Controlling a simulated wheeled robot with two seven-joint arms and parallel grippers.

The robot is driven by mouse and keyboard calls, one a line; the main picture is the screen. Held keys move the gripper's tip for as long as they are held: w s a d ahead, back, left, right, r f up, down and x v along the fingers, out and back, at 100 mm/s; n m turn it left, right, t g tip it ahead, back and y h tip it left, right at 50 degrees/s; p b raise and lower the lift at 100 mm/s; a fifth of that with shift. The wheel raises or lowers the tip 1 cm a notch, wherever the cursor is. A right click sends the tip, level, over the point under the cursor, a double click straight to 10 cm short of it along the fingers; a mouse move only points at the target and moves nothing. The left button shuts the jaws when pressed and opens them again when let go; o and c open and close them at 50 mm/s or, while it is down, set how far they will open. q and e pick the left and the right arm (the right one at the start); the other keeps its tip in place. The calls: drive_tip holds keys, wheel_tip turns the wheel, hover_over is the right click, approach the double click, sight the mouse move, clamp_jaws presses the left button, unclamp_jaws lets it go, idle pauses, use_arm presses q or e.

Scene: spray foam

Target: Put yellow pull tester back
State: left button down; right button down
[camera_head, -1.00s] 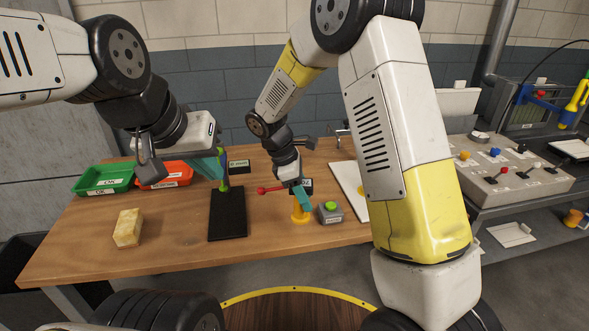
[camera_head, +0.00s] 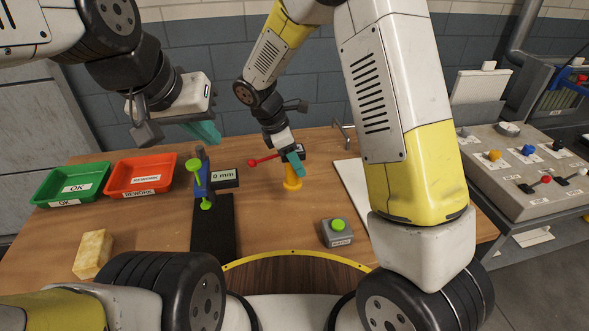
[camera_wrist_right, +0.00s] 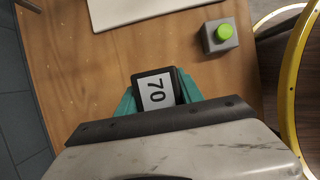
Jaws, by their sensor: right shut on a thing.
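The pull tester has a dark display head (camera_head: 298,150) with a red rod (camera_head: 262,161) pointing left, above a yellow upright base (camera_head: 292,182) on the table. My right gripper (camera_head: 293,160) is shut on the display head from above.
A green OK tray (camera_head: 70,184) and an orange rework tray (camera_head: 140,176) stand at the left. A yellow foam block (camera_head: 93,254), black plate (camera_head: 212,232), "0 mm" display (camera_head: 224,178), green-button box (camera_head: 337,232) and white board (camera_head: 352,186) are on the table. A control panel (camera_head: 525,170) stands right.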

sight(296, 181)
drive_tip(key=shift+f, duration=3.55)
drive_tip(key=shift+f, duration=0.1)
drive_tip(key=c, duration=0.8)
unclamp_jaws()
drive_tip(key=shift+o, duration=0.2)
